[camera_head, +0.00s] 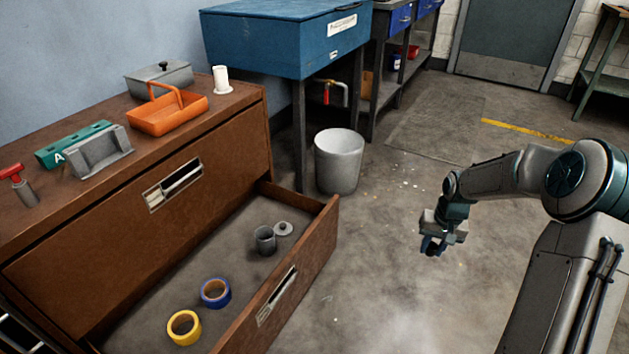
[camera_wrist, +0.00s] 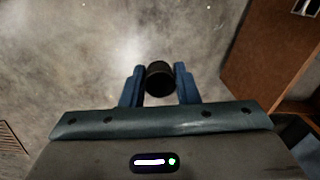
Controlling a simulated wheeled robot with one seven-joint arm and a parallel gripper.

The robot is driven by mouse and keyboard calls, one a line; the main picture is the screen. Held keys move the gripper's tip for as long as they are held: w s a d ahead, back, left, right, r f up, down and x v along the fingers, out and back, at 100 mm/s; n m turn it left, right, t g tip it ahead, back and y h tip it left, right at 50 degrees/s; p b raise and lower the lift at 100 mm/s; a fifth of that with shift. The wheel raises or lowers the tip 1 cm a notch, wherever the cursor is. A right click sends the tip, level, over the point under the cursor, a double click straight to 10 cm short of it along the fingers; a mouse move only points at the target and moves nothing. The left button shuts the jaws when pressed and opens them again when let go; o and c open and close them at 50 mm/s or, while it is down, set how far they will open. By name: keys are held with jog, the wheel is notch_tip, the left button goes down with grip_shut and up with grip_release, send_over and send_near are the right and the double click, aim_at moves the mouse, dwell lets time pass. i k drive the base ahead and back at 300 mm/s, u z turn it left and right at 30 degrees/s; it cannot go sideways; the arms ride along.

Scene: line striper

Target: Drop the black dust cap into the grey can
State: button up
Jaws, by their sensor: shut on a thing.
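My gripper (camera_head: 433,248) hangs in the air over open floor, right of the open drawer and apart from it. In the wrist view my gripper (camera_wrist: 159,72) is shut on the black dust cap (camera_wrist: 159,82), a short dark cylinder between the two blue fingers. In the head view the cap cannot be made out clearly. A small open grey can (camera_head: 265,241) stands upright inside the open drawer, with a round grey lid (camera_head: 284,229) beside it. A larger pale grey bin (camera_head: 339,165) stands on the floor behind the drawer.
The brown drawer (camera_head: 318,235) also holds a blue tape roll (camera_head: 215,293) and a yellow tape roll (camera_head: 184,327). The cabinet top bears an orange caddy (camera_head: 166,117), a green-and-grey tool and a red-handled tool. A blue cabinet (camera_head: 285,40) stands behind. Floor around my gripper is clear.

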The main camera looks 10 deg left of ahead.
aim_at(263, 246)
jog(key=u, duration=0.05)
jog(key=i, duration=0.85)
jog(key=u, duration=1.15)
jog(key=i, duration=0.5)
jog(key=u, duration=0.55)
